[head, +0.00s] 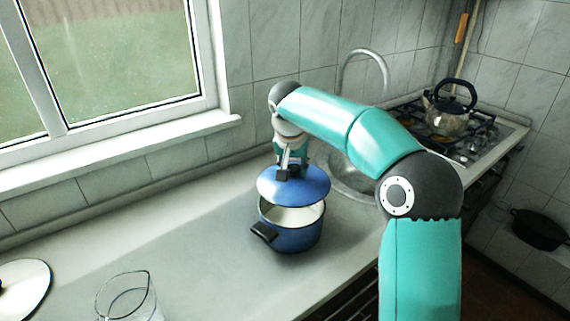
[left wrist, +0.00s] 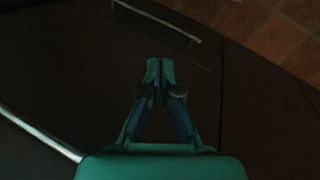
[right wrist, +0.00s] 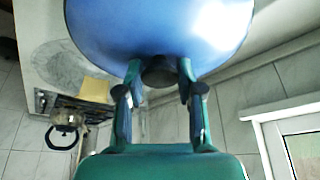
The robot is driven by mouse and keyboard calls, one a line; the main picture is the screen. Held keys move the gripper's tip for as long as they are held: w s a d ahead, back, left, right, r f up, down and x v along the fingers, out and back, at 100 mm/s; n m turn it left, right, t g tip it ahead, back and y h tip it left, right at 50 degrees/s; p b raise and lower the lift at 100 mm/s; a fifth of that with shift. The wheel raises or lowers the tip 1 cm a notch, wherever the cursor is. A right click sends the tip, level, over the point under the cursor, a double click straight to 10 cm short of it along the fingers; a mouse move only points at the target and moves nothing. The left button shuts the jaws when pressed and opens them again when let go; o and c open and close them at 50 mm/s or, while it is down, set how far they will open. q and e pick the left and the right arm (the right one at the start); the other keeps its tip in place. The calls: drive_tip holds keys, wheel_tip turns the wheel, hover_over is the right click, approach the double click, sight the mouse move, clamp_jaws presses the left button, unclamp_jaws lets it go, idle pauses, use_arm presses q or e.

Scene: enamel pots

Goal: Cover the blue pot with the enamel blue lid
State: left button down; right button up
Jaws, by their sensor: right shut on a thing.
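The blue pot (head: 292,238) stands upright on the counter, with a black side handle and a white inside. The enamel blue lid (head: 293,187) is above the pot, set toward its far side, so the front of the white inside shows. My right gripper (head: 290,171) comes from above and is shut on the lid's black knob. In the right wrist view the knob (right wrist: 158,72) sits between the two fingers (right wrist: 157,85), with the blue lid (right wrist: 160,25) beyond. My left gripper (left wrist: 160,70) shows only in its own wrist view, fingertips together and empty, over dark cabinet fronts.
A glass jug (head: 127,300) and another lid (head: 24,284) are at the front left of the counter. A sink with a tap (head: 362,58) lies behind my right arm. A kettle (head: 448,112) stands on the stove.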

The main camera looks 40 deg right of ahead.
sight(292, 185)
drive_tip(key=shift+w+a, duration=0.1)
drive_tip(key=shift+a, duration=0.1)
drive_tip(key=shift+f+b, duration=2.4)
drive_tip(key=shift+f, duration=0.45)
drive_tip(key=shift+f+b, duration=0.35)
drive_tip(key=shift+f, duration=0.1)
drive_tip(key=o, duration=1.2)
